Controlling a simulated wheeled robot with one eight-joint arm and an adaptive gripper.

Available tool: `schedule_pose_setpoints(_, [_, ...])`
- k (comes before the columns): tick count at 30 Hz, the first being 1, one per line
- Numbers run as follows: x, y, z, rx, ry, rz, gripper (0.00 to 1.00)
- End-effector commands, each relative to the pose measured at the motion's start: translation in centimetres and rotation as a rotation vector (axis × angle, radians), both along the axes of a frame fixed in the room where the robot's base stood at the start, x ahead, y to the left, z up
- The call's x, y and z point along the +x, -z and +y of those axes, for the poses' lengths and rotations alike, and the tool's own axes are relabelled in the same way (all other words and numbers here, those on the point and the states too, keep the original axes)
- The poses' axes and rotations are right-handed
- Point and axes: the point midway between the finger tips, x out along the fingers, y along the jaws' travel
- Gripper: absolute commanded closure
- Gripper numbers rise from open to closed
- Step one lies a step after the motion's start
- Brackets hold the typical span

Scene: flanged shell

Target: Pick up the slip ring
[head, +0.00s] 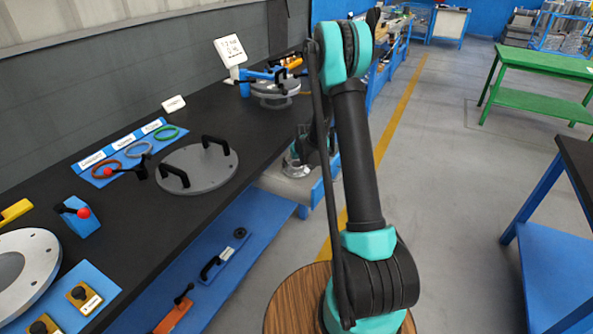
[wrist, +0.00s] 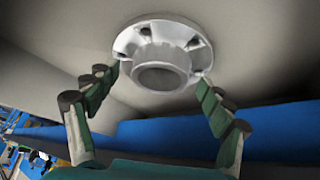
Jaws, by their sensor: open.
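A pale metal flanged part (wrist: 164,54) with a round central bore and several holes around its flange shows in the wrist view; it looks like the slip ring. It sits against a plain grey surface. My gripper (wrist: 157,78) is open, with its green-padded fingers to the left and right of the part. I cannot tell whether the fingertips touch it. In the head view my arm hides much of the area around my gripper. A blurred grey metallic shape (head: 296,165) shows there beside the bench; I cannot tell whether it is the same part.
A long dark bench (head: 160,220) runs along the left wall. It carries a grey disc with two black handles (head: 197,168) and a blue mat (head: 92,163) with red, grey and green rings. A green table (head: 548,62) stands at right. The floor between is clear.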

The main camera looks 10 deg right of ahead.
Motion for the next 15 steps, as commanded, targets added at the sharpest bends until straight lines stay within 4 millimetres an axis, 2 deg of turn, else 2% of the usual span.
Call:
schedule_pose_setpoints(6, [0.02, 0.04, 0.00, 0.000, 0.000, 0.000, 0.19])
schedule_pose_setpoints(15, [0.02, 0.02, -0.01, 0.000, 0.000, 0.000, 0.57])
